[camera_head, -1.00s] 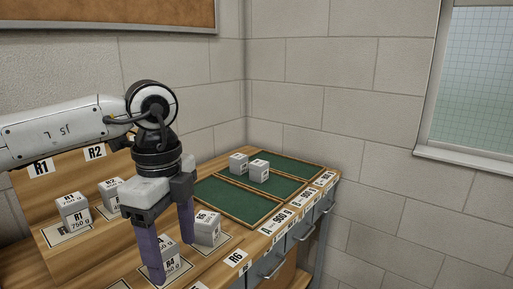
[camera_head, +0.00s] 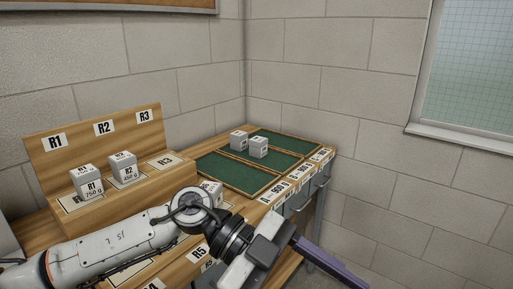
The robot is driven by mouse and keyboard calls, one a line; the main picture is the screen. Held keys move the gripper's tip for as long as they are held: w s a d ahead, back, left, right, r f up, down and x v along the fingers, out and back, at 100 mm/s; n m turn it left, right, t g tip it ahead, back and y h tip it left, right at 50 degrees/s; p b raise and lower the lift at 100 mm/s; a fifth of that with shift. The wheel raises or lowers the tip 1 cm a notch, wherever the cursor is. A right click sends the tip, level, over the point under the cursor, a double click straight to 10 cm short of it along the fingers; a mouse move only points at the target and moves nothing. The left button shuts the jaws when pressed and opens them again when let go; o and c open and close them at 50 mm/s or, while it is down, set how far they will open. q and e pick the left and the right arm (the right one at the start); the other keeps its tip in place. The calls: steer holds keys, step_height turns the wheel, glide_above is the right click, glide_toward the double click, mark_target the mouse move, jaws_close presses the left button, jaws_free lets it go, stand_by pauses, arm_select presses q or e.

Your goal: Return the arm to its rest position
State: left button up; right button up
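My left arm comes in low from the left, and its gripper (camera_head: 345,272) is at the bottom right, tilted with its purple fingers pointing down to the right. The fingers overlap in this view, so I cannot tell whether they are open or shut; no block shows at them. They reach past the front edge of the wooden bench (camera_head: 42,229). A grey block (camera_head: 211,187) is partly hidden behind the arm's wrist. My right gripper is not in view.
Block R1 (camera_head: 88,182) and another grey block (camera_head: 122,168) stand on the raised shelf; its R3 spot is bare. Two grey blocks (camera_head: 239,140) (camera_head: 258,147) stand on the green trays (camera_head: 240,176) at the back. Drawers (camera_head: 297,204) are under the trays.

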arm_select(q)
steer(key=d+r+n+h, duration=0.2)
steer(key=d+r+h, duration=0.15)
steer(key=h, duration=0.25)
steer(key=w+a+n+t+h, duration=0.4)
steer(key=w+n+t, duration=0.45)
steer(key=t, duration=0.55)
steer(key=w+a+f+n+t+y, duration=0.2)
steer(key=a+f+n+t+y, duration=0.25)
steer(key=f+n, duration=0.2)
steer(key=w+a+f+n+t+y, duration=0.35)
steer(key=a+f+n+y, duration=0.2)
steer(key=f, duration=0.25)
steer(key=s+a+f+n+g+y, duration=0.1)
steer(key=s+a+f+y, duration=0.25)
steer(key=f, duration=0.45)
steer(key=s+a+f+n+g+y, duration=0.1)
steer(key=s+a+f+n+y, duration=0.15)
steer(key=a+f+y, duration=0.4)
steer(key=s+a+f+g, duration=0.2)
steer(key=s+a+f, duration=0.1)
steer(key=s+f, duration=0.4)
steer(key=s+a+f+g, duration=0.3)
steer(key=s+f, duration=0.4)
steer(key=shift+s+a, duration=0.2)
steer(key=shift+s, duration=0.1)
